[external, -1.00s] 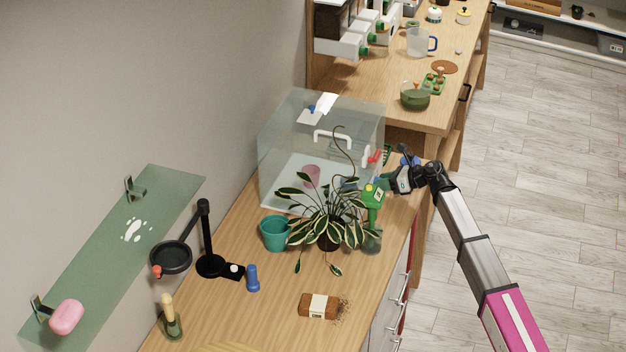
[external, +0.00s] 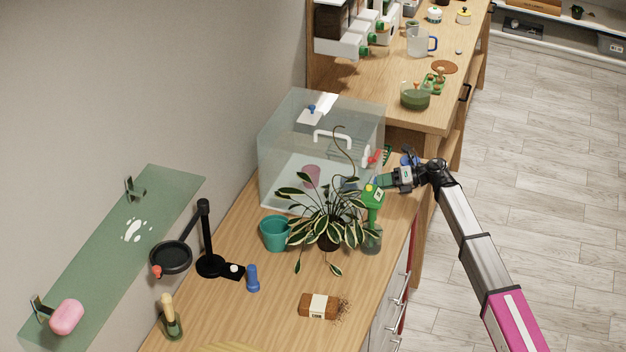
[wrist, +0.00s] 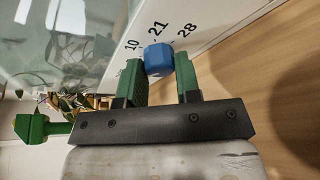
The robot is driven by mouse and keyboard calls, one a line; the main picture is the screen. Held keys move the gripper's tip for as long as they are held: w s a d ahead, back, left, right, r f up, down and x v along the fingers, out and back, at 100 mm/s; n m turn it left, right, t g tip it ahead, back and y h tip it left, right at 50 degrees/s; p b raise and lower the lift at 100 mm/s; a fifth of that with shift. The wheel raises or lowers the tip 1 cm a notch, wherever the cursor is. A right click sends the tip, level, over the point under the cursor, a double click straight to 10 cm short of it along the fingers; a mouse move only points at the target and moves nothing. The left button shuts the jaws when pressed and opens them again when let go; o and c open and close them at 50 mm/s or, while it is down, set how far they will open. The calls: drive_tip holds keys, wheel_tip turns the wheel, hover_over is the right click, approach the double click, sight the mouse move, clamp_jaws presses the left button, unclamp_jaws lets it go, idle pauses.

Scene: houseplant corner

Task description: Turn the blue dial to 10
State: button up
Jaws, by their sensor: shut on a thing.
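The blue dial (wrist: 157,58) is a small faceted knob on a white panel (wrist: 205,28) in the wrist view. The printed numbers 10, 21 and 28 show around it, with 21 just above the knob, 10 to its upper left and 28 to its upper right. My gripper (wrist: 159,66) has one green finger on each side of the dial and is shut on it. I cannot make out a pointer mark on the dial. In the external view my gripper (external: 378,183) is beside the clear case, and I cannot make out the dial there.
A clear case (external: 285,140) with a white handle stands behind the plant (external: 330,215). A green spray bottle (external: 372,205) stands close to my gripper. A teal pot (external: 275,233) is left of the plant. The wooden counter (external: 225,320) has free room in front.

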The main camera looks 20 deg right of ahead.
drive_tip(key=shift+m, duration=0.4)
drive_tip(key=shift+y, duration=0.3)
drive_tip(key=o, duration=0.9)
drive_tip(key=v, duration=1.1)
drive_tip(key=shift+w, duration=0.1)
